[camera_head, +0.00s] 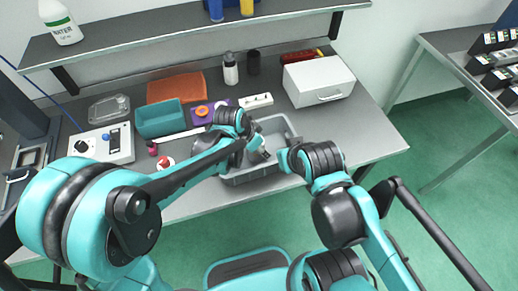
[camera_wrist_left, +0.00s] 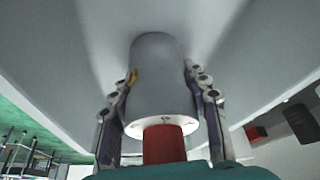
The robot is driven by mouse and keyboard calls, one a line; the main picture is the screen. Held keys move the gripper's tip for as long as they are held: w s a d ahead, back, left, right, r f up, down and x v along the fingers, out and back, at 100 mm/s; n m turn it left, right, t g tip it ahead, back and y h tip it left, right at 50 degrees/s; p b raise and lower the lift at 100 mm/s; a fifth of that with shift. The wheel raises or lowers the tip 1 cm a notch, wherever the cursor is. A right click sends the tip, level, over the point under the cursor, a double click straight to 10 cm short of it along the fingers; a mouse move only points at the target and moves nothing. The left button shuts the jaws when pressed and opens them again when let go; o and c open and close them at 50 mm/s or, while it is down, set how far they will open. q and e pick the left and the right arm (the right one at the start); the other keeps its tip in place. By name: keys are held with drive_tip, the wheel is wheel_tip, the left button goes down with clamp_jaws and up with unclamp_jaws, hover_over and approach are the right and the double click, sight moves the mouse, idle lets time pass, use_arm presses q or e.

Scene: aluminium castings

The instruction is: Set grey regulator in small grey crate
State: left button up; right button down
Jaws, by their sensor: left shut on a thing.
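The grey regulator (camera_wrist_left: 160,88) is a smooth grey cylinder with a red part at its near end, seen in the left wrist view. My left gripper (camera_wrist_left: 161,76) is shut on it, one finger on each side. In the head view my left gripper (camera_head: 256,150) is over the small grey crate (camera_head: 252,176), inside its outline. Plain grey surfaces surround the regulator in the wrist view; whether it touches the crate floor I cannot tell. My right gripper (camera_head: 284,159) is by the crate's right side; its fingers are too hidden to read.
A white box (camera_head: 318,82) stands behind and right of the crate. A teal bin (camera_head: 160,119), an orange tray (camera_head: 176,87), a purple mat (camera_head: 203,113) and a white control box (camera_head: 101,144) lie to the left. A white power strip (camera_head: 256,101) lies behind the crate. The table's front right is bare.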

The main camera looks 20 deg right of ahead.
use_arm(q)
drive_tip(key=shift+r, duration=0.1)
drive_tip(key=shift+s, duration=0.1)
drive_tip(key=o, duration=1.4)
drive_tip(key=shift+f, duration=0.2)
